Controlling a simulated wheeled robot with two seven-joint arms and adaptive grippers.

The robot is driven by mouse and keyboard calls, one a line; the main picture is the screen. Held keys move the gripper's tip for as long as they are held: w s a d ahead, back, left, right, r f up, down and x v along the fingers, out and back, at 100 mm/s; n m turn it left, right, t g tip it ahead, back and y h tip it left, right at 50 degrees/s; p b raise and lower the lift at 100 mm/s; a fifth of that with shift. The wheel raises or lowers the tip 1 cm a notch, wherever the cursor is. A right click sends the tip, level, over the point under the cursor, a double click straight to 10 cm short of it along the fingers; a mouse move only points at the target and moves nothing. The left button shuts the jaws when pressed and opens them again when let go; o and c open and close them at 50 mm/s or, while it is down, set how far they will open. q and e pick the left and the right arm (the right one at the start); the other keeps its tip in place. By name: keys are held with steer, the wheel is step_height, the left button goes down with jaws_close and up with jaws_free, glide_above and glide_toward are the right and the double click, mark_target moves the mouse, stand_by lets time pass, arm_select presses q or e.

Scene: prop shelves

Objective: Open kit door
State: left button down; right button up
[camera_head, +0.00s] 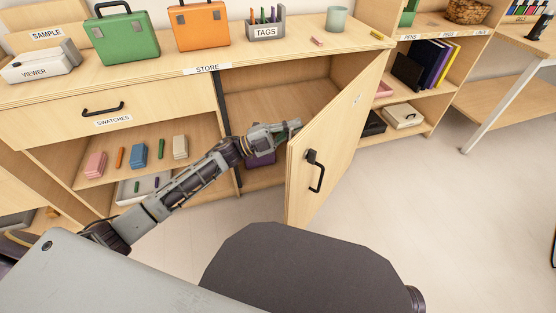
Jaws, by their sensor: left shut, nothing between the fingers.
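The kit door (335,150) is a light wood panel on the cabinet marked STORE. It stands well ajar, swung out toward me, with its black handle (315,171) on the outer face. My left gripper (293,126) is shut and empty, at the inner side of the door near its free upper edge. I cannot tell whether it touches the door. My right gripper is not in view.
On the counter stand a green case (120,37), an orange case (199,26), a TAGS holder (265,28) and a cup (337,19). The SWATCHES drawer (120,108) is shut. Open shelves with books (436,65) stand at the right. The floor (440,200) right of the door is clear.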

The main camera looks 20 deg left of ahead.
arm_select(q)
steer(key=s+a+m+g+y, duration=0.1)
steer(key=s+a+m+g, duration=0.3)
steer(key=a+m+g, duration=0.2)
steer(key=s+a+m+g+y, duration=0.1)
steer(key=s+a+m+g, duration=0.3)
steer(key=a+m+g, duration=0.3)
steer(key=a+f+g, duration=0.1)
steer(key=g, duration=0.2)
steer(key=shift+s+g, duration=0.3)
steer(key=shift+s, duration=0.1)
steer(key=b, duration=0.3)
glide_toward(287, 166)
steer(key=shift+m, duration=0.3)
steer(key=x, duration=0.3)
steer(key=f+x, duration=0.1)
steer(key=x, duration=0.1)
steer(key=shift+w+d, duration=0.3)
steer(key=shift+s+d+r, duration=0.1)
steer(key=shift+s+d, duration=0.1)
steer(key=shift+d, duration=0.4)
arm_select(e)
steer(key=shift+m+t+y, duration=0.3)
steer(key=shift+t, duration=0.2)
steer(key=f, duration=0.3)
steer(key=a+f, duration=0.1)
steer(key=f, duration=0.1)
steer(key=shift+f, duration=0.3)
arm_select(q)
steer(key=shift+d, duration=0.1)
